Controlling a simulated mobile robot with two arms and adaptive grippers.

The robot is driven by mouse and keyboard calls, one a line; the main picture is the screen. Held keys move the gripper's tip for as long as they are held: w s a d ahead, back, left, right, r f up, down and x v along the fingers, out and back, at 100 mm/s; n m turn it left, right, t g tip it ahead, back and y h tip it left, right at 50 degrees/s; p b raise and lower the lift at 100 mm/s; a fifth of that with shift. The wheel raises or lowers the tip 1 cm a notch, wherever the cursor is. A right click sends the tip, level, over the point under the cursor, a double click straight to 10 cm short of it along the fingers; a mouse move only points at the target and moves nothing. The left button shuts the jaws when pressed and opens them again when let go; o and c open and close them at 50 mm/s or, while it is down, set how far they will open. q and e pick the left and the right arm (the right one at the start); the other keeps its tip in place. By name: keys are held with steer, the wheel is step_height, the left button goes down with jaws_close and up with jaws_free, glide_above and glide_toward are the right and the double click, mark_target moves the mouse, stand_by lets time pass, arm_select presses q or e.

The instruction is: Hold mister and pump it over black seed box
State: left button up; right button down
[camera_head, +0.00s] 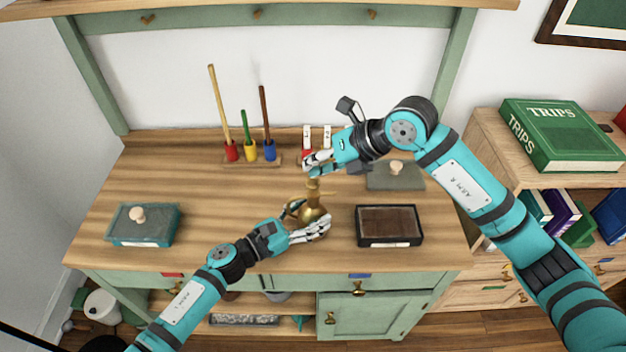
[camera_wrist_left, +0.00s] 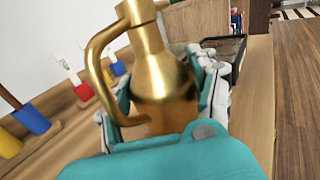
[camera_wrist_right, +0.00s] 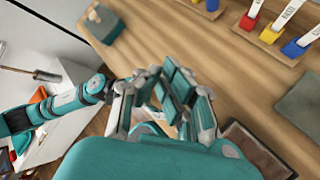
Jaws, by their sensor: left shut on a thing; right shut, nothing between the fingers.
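The brass mister (camera_head: 313,213) stands upright over the middle of the table, left of the black seed box (camera_head: 389,226). My left gripper (camera_head: 308,228) is shut around its round body; the left wrist view shows the mister (camera_wrist_left: 165,85) between the fingers, its curved handle at left. I cannot tell whether its base touches the table. My right gripper (camera_head: 315,164) is shut and empty at the mister's top; I cannot tell if it touches. The right wrist view shows its closed fingers (camera_wrist_right: 178,88), with the mister hidden. The seed box, dark inside, also shows there (camera_wrist_right: 255,150).
A teal lidded box (camera_head: 145,226) stands at the left. Red, yellow and blue pots with sticks (camera_head: 250,152) stand at the back, with labelled pots (camera_head: 316,150) beside them. A grey lid with a knob (camera_head: 396,178) lies behind the seed box. The table's left-centre is clear.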

mark_target(315, 179)
steer(key=shift+r, duration=2.55)
arm_select(q)
steer(key=o, duration=1.5)
steer(key=shift+o, duration=0.2)
steer(key=v, duration=1.2)
